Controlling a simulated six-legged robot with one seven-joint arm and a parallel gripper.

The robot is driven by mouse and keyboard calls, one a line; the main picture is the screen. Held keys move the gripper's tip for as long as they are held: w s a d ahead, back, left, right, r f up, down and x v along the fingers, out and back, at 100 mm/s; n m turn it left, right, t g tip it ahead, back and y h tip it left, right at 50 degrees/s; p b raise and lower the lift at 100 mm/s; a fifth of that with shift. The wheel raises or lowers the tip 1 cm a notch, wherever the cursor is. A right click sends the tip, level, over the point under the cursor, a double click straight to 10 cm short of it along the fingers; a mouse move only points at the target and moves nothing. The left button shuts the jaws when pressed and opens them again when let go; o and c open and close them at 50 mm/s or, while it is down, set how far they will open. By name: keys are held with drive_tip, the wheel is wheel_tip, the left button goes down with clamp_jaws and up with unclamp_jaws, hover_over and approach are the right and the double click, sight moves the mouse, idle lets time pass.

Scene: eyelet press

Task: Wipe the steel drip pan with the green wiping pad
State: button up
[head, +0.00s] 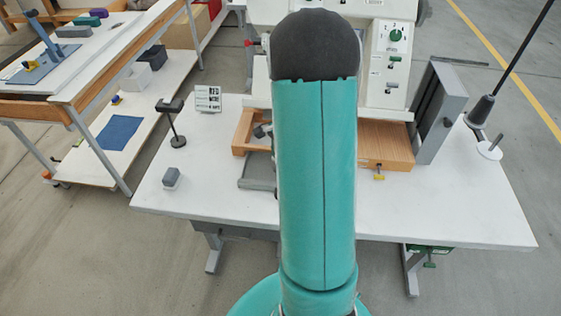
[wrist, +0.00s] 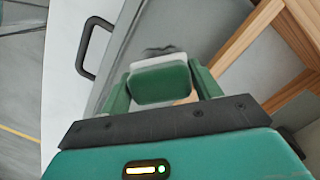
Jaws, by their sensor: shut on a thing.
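The green wiping pad (wrist: 160,84) is held between the two green fingers of my gripper (wrist: 162,88), which is shut on it. A pale layer shows along the pad's far edge. The grey steel drip pan (wrist: 215,28) lies under the pad in the wrist view, with a black handle (wrist: 97,45) at its left edge. A dark smudge (wrist: 160,50) shows on the pan just beyond the pad. I cannot tell whether pad and pan touch. In the head view, part of what looks like the pan (head: 258,172) shows left of my arm, which hides my gripper and the pad.
A wooden frame (wrist: 268,25) borders the pan on the right in the wrist view. The press (head: 390,55) stands behind my arm. A tilted grey panel (head: 438,112) and a thread stand (head: 482,110) are at right. A small grey block (head: 171,178) sits at left; the table front is clear.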

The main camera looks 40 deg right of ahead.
drive_tip(key=shift+r, duration=1.8)
drive_tip(key=shift+f, duration=0.15)
